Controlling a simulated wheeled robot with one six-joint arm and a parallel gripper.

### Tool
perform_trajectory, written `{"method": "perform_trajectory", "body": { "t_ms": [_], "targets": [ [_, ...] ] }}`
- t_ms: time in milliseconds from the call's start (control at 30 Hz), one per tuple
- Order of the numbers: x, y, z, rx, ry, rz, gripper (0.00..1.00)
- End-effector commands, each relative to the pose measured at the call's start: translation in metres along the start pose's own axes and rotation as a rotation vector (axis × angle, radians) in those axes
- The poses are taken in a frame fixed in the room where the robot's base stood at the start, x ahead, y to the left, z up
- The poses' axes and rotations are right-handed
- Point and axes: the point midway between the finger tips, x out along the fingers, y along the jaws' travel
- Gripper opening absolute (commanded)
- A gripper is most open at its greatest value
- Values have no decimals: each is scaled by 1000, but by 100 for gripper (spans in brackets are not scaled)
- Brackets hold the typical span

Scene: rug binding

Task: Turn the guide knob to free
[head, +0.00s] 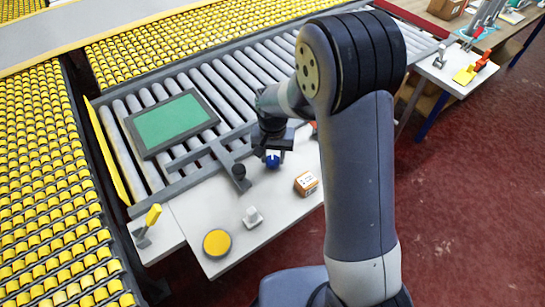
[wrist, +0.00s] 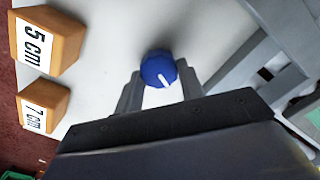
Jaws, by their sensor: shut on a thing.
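The guide knob (wrist: 158,70) is a round blue knob with a white pointer line, seen between my fingers in the wrist view. In the head view the knob (head: 272,161) shows as a small blue spot under my gripper. My gripper (wrist: 160,88) is shut on the knob, one grey finger on each side of it. Any lettering around the knob is not visible.
Orange blocks labelled 5 cm (wrist: 45,40) and 7 cm (wrist: 43,107) stand beside the knob. A green-topped tray (head: 170,122) lies on the rollers.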

Motion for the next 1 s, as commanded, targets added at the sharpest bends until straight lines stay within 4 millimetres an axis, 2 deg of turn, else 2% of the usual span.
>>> {"method": "perform_trajectory", "body": {
  "t_ms": [1000],
  "targets": [
    [0,2,1,927,2,-2,14]
  ]
}}
